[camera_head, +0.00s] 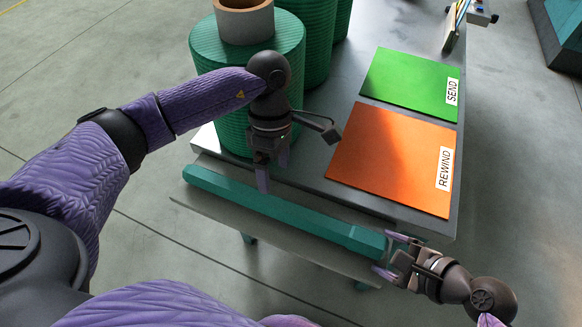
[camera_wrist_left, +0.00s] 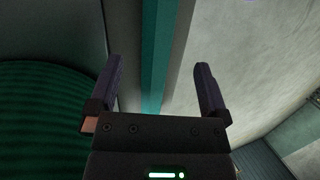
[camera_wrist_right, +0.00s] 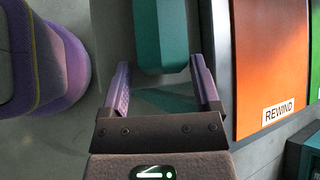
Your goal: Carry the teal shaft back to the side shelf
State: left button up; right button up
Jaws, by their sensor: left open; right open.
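The teal shaft (camera_head: 285,213) lies lengthwise on the grey side shelf (camera_head: 315,254), along the near side of the table. My left gripper (camera_head: 267,178) is open and points down above the shaft's left part. In the left wrist view the shaft (camera_wrist_left: 156,50) runs between the open fingers (camera_wrist_left: 160,88). My right gripper (camera_head: 388,254) is open at the shaft's right end, with a finger on either side of it. In the right wrist view the shaft's end (camera_wrist_right: 160,38) lies just ahead of the open fingers (camera_wrist_right: 163,85). Neither gripper is closed on it.
The grey table (camera_head: 320,120) carries a green SEND mat (camera_head: 408,82), an orange REWIND mat (camera_head: 390,155) and several green netting rolls (camera_head: 215,60). One roll stands close behind my left gripper, with a cardboard-coloured ring (camera_head: 244,22) on top. Open floor lies right of the table.

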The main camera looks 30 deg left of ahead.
jog(key=v, duration=0.7)
jog(key=shift+r, duration=0.1)
